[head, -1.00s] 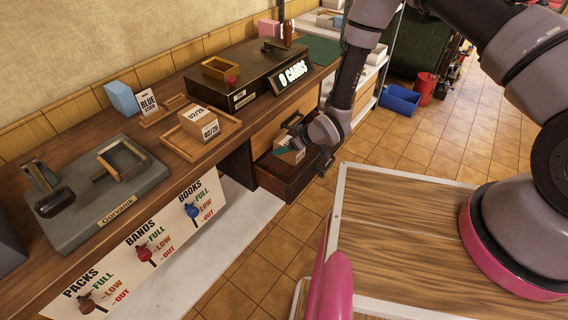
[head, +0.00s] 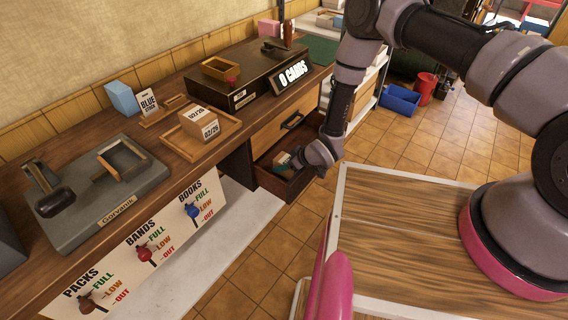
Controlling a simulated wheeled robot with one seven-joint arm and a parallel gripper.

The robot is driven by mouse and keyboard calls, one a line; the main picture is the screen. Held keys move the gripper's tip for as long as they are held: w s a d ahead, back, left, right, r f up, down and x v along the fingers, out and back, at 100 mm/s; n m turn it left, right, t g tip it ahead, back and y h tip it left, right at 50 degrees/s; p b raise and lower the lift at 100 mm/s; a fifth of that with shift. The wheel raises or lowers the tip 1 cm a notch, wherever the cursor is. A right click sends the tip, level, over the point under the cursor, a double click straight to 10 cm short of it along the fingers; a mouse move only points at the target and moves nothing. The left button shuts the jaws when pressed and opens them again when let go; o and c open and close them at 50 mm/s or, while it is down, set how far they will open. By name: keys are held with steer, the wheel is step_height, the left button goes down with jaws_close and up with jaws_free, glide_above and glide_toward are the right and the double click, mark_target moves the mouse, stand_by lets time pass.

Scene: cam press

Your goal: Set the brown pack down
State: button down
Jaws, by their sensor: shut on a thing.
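The brown pack (head: 283,158) is a small cardboard-coloured block, partly hidden by my gripper (head: 291,166). My gripper is shut on it, at the open lower drawer (head: 292,190) under the counter. The pack shows inside the outline of the drawer opening; whether it touches the drawer floor cannot be told.
A closed drawer (head: 280,130) with a dark handle is just above the open one. The counter holds a grey press base (head: 80,218), a blue box (head: 122,98) and a dark case (head: 245,85). A wood-topped surface (head: 385,235) is at the right.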

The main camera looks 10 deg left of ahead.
jaws_free()
steer(key=shift+f, duration=0.1)
steer(key=v, duration=1.2)
steer(key=shift+d, duration=0.1)
